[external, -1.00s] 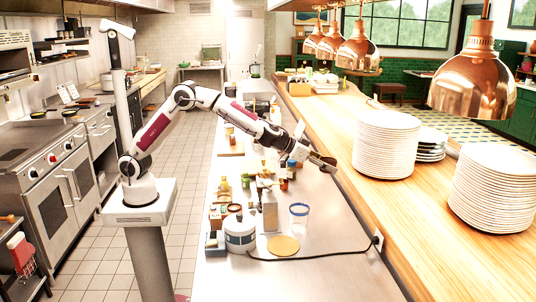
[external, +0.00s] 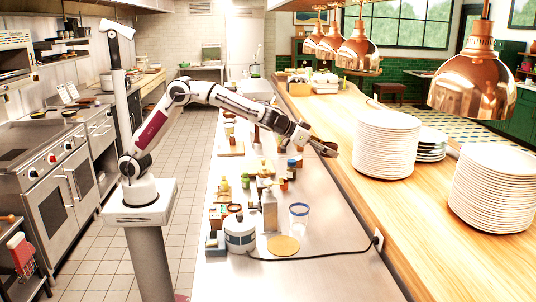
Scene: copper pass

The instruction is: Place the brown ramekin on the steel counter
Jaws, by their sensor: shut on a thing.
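My gripper (external: 316,145) is shut on a small brownish thing, which looks like the brown ramekin (external: 328,150). It is small and partly hidden by the fingers, so its outline is hard to make out. My gripper holds it in the air, over the right side of the steel counter (external: 335,225) as seen here, near the wooden pass. The counter is a long grey metal top running away from the camera. Its right and near-right parts are bare.
Bottles, jars and boxes crowd the counter's left half. A white-and-blue pot (external: 239,233), a clear blue-rimmed cup (external: 299,214) and a round tan board (external: 283,245) stand nearer. A black cord (external: 330,256) crosses the front. Plate stacks (external: 385,145) stand on the wooden pass (external: 350,110).

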